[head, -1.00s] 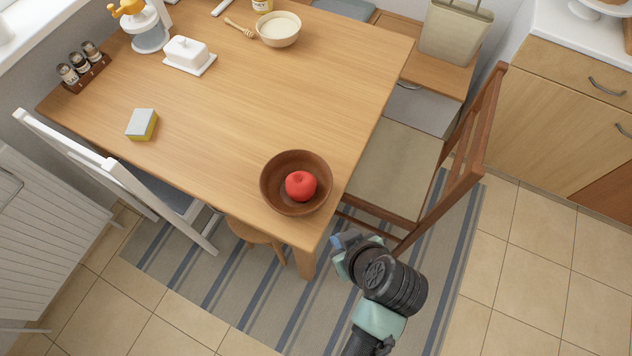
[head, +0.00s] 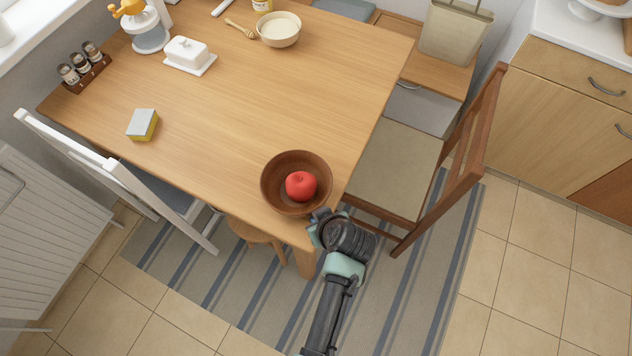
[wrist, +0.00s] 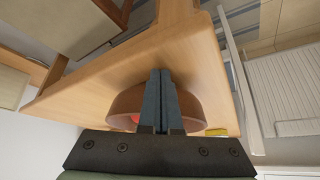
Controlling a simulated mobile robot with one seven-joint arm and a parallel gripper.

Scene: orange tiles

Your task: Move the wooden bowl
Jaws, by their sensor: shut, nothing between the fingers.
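The brown wooden bowl (head: 274,187) stands upright near the front corner of the wooden table, with a red apple (head: 301,186) inside. In the wrist view the bowl (wrist: 192,104) shows partly behind my fingers, and a bit of red shows in it. My gripper (head: 320,213) is at the table's front corner, close to the near right side of the bowl. In the wrist view its two fingers (wrist: 160,100) are shut together with nothing between them. I cannot tell whether the fingertips touch the bowl.
The table (head: 290,100) is clear behind the bowl. A sponge (head: 143,124) lies to the left; a butter dish (head: 188,54), a cream bowl (head: 279,29) and a spice rack (head: 86,68) stand farther back. A wooden chair (head: 465,160) stands close on the right.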

